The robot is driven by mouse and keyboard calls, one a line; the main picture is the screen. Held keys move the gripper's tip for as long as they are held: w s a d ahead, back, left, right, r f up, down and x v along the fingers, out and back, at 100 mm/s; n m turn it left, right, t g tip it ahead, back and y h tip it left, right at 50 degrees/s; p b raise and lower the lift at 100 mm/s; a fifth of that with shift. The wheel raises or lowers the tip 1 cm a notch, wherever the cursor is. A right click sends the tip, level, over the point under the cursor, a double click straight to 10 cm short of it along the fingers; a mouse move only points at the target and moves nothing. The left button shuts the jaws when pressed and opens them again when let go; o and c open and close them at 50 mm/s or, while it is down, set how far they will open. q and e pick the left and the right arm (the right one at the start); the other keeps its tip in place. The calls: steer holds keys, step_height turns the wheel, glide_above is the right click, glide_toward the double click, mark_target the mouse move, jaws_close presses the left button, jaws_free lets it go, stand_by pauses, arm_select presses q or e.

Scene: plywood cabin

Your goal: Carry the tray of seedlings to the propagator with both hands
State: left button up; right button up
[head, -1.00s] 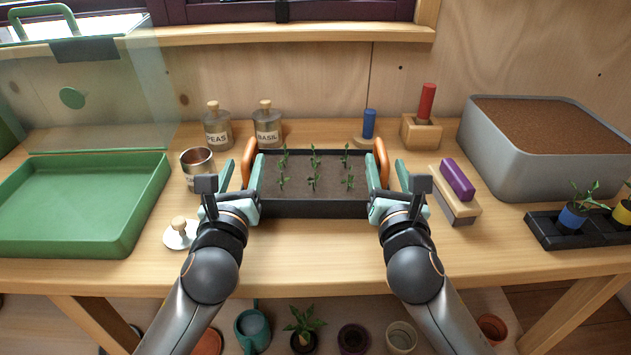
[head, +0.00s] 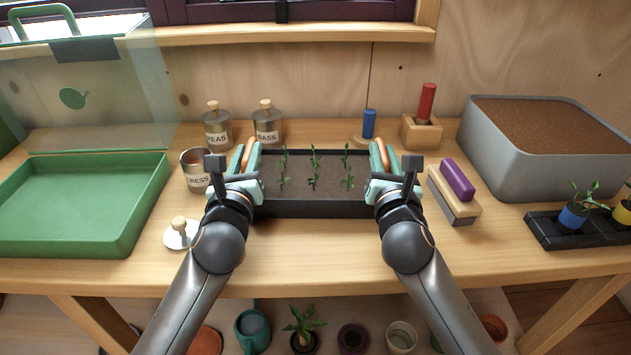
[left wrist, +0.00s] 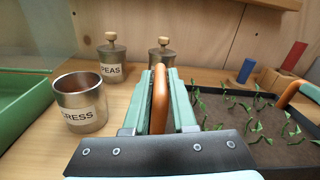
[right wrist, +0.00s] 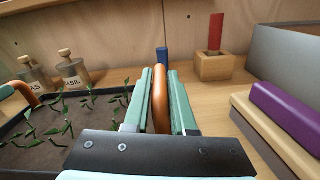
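The black seedling tray (head: 310,210) rests on the bench, with dark soil and several small green seedlings. It has an orange handle at each end. My left gripper (head: 250,165) is shut on the left handle, which shows between its fingers in the left wrist view (left wrist: 160,100). My right gripper (head: 381,165) is shut on the right handle, which shows between its fingers in the right wrist view (right wrist: 161,105). The propagator's green base (head: 80,205) stands empty at the left, its clear lid (head: 110,105) raised behind it.
A CRESS tin (head: 195,170) and a round white lid with a knob (head: 180,234) stand between propagator and tray. PEAS (head: 217,130) and BASIL (head: 267,125) jars stand behind. A purple-handled brush (head: 457,180), a grey soil bin (head: 540,150) and potted plants are at right.

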arm_select(q)
jaws_close()
arm_select(e)
jaws_close()
steer(key=shift+a, duration=0.1)
stand_by(0.5)
arm_select(q)
steer(key=shift+r, duration=0.25)
arm_select(e)
steer(key=shift+r, duration=0.25)
